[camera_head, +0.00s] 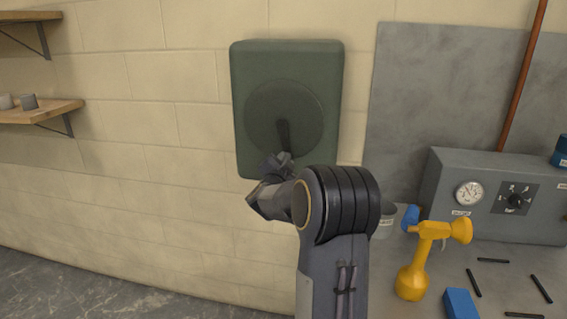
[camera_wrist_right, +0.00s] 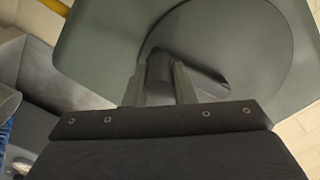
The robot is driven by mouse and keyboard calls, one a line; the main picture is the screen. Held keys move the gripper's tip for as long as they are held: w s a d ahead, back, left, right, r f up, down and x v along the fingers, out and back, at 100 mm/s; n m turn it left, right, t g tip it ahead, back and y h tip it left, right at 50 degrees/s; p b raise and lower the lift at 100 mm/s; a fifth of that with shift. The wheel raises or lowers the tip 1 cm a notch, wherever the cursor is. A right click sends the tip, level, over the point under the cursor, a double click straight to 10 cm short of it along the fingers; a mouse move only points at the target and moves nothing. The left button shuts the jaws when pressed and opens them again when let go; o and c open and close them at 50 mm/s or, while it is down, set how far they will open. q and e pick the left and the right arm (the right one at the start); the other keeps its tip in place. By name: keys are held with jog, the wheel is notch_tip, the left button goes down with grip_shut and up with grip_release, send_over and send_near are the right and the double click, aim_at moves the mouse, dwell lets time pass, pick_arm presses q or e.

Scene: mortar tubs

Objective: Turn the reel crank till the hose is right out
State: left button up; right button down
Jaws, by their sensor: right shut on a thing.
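The reel (camera_head: 240,85) is a dark green box with rounded corners on the block wall, with a round disc (camera_head: 262,98) on its front. A dark crank arm (camera_head: 284,132) runs from the disc's middle downward. My right gripper (camera_head: 283,160) is at the crank's lower end. In the right wrist view, the gripper (camera_wrist_right: 160,85) is shut on the dark crank handle (camera_wrist_right: 158,68), between its two fingers, in front of the disc (camera_wrist_right: 245,50). No hose can be made out. My left gripper is not in view.
To the right, a bench holds a yellow sprayer (camera_head: 415,270), a blue block (camera_head: 460,303), several dark rods and a grey gauge box (camera_head: 490,220). Wooden shelves (camera_head: 40,111) are at left. The wall between shelves and reel is clear.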

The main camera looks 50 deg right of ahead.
jog(key=shift+f, duration=0.15)
jog(key=c, duration=1.2)
grip_release()
jog(key=shift+a, duration=0.1)
jog(key=b+v, duration=0.1)
jog(key=v, duration=0.6)
jog(key=shift+s+a, duration=0.2)
jog(key=shift+a, duration=0.1)
